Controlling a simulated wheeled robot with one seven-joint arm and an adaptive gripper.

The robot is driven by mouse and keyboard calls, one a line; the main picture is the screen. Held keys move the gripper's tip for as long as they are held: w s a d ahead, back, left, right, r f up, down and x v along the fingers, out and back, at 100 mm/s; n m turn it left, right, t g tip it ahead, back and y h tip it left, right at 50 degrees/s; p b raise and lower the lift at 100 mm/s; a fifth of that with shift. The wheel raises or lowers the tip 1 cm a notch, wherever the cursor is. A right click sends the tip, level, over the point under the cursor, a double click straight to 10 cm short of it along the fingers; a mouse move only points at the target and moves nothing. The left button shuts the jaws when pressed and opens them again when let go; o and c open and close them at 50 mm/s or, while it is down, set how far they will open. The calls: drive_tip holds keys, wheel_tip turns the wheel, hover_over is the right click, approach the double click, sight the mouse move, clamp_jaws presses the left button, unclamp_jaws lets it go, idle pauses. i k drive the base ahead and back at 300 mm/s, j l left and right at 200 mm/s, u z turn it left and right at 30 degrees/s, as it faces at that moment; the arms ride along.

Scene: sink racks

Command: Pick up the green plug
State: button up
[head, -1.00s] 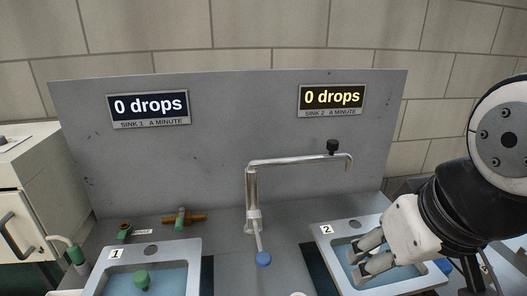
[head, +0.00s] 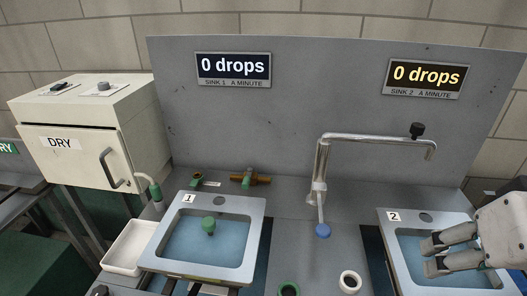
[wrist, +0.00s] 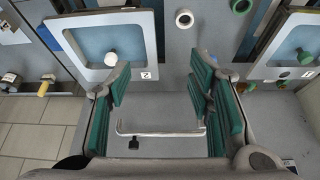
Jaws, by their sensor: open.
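The green plug (head: 208,225) stands in the basin of sink 1 (head: 245,270), a grey-rimmed sink with blue inside. It also shows in the wrist view (wrist: 305,57), at the right edge. My gripper (head: 430,255) is over sink 2 (head: 388,222) in the head view, well to the right of the green plug. In the wrist view my gripper (wrist: 160,85) has its green-padded fingers wide apart, with nothing held between them. A white plug (wrist: 110,58) shows in sink 2 in the wrist view.
A white ring (head: 350,281) and a green-rimmed dark ring (head: 289,289) lie in front. A brass valve (head: 250,179) is behind sink 1. A DRY cabinet (head: 85,140) stands left.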

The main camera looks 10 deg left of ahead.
sight(209, 225)
drive_tip(key=j+u, duration=0.1)
drive_tip(key=j, duration=1.75)
